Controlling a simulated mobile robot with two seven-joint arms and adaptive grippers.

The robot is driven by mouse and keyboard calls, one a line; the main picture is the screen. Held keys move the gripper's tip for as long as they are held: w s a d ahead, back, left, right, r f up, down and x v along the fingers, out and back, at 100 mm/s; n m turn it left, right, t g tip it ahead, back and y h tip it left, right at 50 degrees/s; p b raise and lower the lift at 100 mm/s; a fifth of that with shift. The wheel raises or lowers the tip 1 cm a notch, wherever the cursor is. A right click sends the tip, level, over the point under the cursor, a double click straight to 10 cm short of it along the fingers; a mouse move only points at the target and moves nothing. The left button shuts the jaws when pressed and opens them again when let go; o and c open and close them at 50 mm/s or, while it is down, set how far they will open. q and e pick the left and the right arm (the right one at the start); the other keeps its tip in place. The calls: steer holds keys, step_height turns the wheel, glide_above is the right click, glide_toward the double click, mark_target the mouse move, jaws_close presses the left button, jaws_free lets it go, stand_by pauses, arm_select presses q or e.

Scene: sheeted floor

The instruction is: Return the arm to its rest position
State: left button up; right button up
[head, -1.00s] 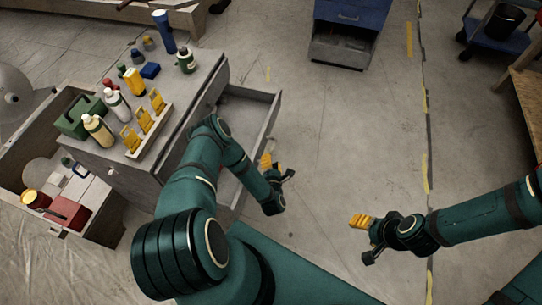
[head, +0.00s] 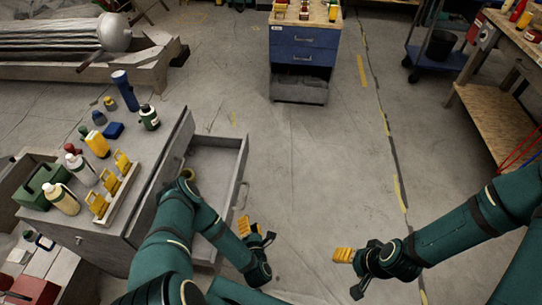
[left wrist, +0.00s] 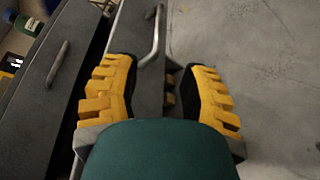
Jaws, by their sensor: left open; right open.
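My left gripper (head: 258,233) is open and empty, low in front of the grey cabinet's open drawer (head: 243,160) in the head view. In the left wrist view its two yellow-padded fingers (left wrist: 162,95) are spread apart, with the drawer front and its metal handle (left wrist: 153,40) beyond them. No object shows between the fingers. My right gripper (head: 350,270) is open and empty over bare floor to the right. The left arm passes in front of the cabinet and hides part of the drawer.
A blue drawer unit (head: 302,55) stands at the back. A wooden workbench (head: 500,95) is at right. The middle floor is clear.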

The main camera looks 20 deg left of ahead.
arm_select(q)
steer(key=w+d+r+m+g+h, duration=0.25)
steer(key=d+m+h, duration=0.2)
steer(key=m, duration=0.35)
steer(key=w+d+r+m+g+h, duration=0.1)
steer(key=w+d+r+m+h, duration=0.1)
steer(key=d+r+m+h, duration=0.4)
steer(key=s+d+r+m+g+h, duration=0.1)
steer(key=s+d+r+m+g, duration=0.1)
steer(key=s+r+m+g, duration=0.2)
steer(key=s+d+r+m+g, duration=0.1)
steer(key=s+r+m+g, duration=0.3)
steer(key=s+m, duration=0.4)
steer(key=m, duration=0.3)
steer(key=shift+d+h, duration=0.35)
